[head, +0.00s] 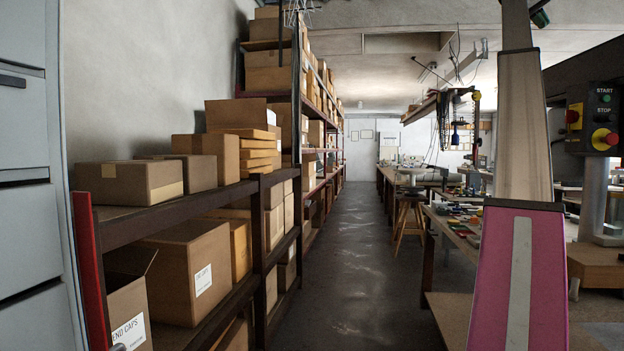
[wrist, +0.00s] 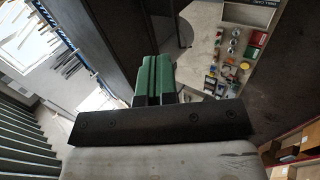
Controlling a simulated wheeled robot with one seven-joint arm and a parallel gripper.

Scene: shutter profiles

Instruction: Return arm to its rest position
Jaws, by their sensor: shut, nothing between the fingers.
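My gripper (wrist: 154,60) shows in the wrist view, with its two green fingers side by side and touching. It is shut and nothing is between the fingers. A dark bar crosses below the fingers in that view. My arm stands upright at the right of the head view, with a pink lower part (head: 518,280) and a pale link (head: 525,120) above it. The arm runs out of the top of the head view. I cannot make out the whole gripper there.
Shelving (head: 180,210) with cardboard boxes (head: 130,181) lines the left side. A grey cabinet (head: 25,230) stands at the far left. The aisle floor (head: 350,250) is clear. Workbenches with small parts stand right, near a machine with a start-stop panel (head: 592,118). Coloured parts (wrist: 228,72) show in the wrist view.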

